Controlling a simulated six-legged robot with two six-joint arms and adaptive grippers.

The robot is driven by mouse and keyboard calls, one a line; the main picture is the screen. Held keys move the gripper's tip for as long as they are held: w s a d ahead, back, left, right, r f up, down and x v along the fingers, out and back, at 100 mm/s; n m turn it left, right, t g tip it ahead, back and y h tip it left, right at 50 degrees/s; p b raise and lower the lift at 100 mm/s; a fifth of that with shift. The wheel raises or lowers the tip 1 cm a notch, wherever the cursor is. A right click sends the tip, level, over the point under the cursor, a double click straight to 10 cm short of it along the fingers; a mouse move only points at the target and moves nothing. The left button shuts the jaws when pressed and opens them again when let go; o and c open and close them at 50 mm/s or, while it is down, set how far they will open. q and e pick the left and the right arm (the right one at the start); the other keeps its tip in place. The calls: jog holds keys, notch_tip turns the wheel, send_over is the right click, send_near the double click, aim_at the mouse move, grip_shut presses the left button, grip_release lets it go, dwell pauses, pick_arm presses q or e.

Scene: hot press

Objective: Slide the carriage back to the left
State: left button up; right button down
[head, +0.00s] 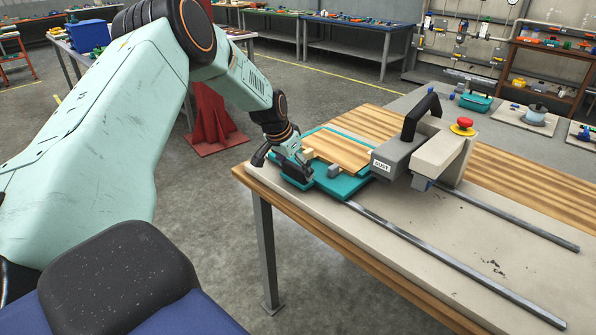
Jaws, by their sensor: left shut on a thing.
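The carriage (343,188) is a teal plate at the left end of two grey rails, with a light wooden board on it. Its right part runs up to a grey block labelled "DUST" (392,160). My left gripper (295,168) is at the carriage's near left end, low over the table edge. It is shut on a part of the carriage there; its fingers hide the exact place it grips. My right gripper is not in view.
The near rail (450,262) and far rail (510,216) run bare to the right. A beige housing with a black handle (421,115) and red button (464,122) stands over the rails. The wooden table's (350,262) left edge is close to my gripper.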

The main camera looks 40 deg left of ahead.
pick_arm(q)
jog(key=shift+a, duration=0.2)
dwell(0.3)
jog(key=o, duration=1.3)
jog(key=shift+o, duration=1.1)
jog(key=shift+a+f, duration=0.1)
jog(key=shift+a, duration=0.1)
jog(key=shift+d, duration=0.1)
jog(key=shift+d+r, duration=0.1)
jog(key=shift+r, duration=0.1)
jog(key=shift+s+r, duration=0.1)
jog(key=shift+r, duration=0.15)
jog(key=v, duration=1.1)
jog(key=shift+s, duration=0.15)
jog(key=shift+r, duration=0.1)
